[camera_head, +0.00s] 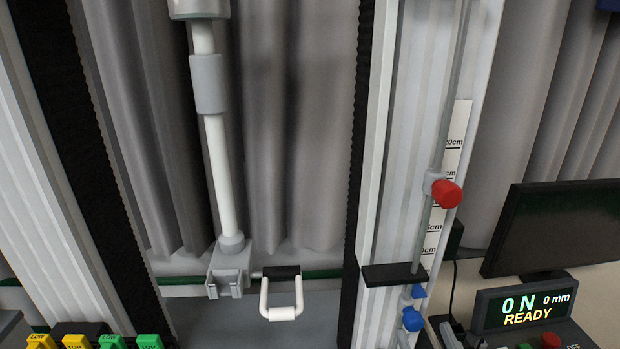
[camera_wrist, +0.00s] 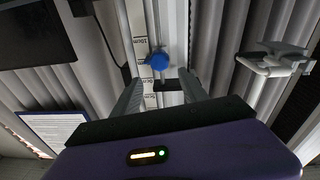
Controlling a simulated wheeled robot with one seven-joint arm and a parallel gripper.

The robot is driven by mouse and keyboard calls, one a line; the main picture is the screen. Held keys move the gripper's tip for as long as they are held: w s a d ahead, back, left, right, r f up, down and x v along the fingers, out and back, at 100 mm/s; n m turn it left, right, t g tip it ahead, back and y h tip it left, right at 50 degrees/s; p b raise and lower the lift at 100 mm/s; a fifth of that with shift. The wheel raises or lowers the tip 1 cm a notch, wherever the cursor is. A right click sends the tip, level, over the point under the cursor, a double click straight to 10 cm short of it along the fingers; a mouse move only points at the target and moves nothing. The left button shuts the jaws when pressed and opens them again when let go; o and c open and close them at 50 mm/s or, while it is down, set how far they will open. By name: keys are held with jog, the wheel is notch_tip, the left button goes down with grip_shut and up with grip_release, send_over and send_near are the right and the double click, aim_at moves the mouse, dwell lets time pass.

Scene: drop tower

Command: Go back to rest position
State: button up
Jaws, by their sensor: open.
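My gripper (camera_wrist: 161,90) shows in the wrist view with its two grey fingers spread apart. A round blue knob (camera_wrist: 158,61) appears between and beyond the fingertips. Nothing is visibly held, and I cannot tell the exact distance to the knob. My gripper does not show in the head view. The head view has a blue knob (camera_head: 412,318) low on the right column, with a smaller blue part (camera_head: 418,291) just above it. A red knob (camera_head: 447,193) sits higher on the same rail, beside a white centimetre scale (camera_head: 455,150).
A black ledge (camera_head: 393,274) juts from the right column.

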jog(key=s+f+g, duration=0.2)
jog(key=s+f, duration=0.3)
jog(key=s, duration=0.9)
jog(key=s+f+m+g+y, duration=0.1)
jog(key=s+f, duration=0.3)
jog(key=s, duration=0.9)
jog(key=shift+s+f+g, duration=0.4)
jog(key=shift+g, duration=0.1)
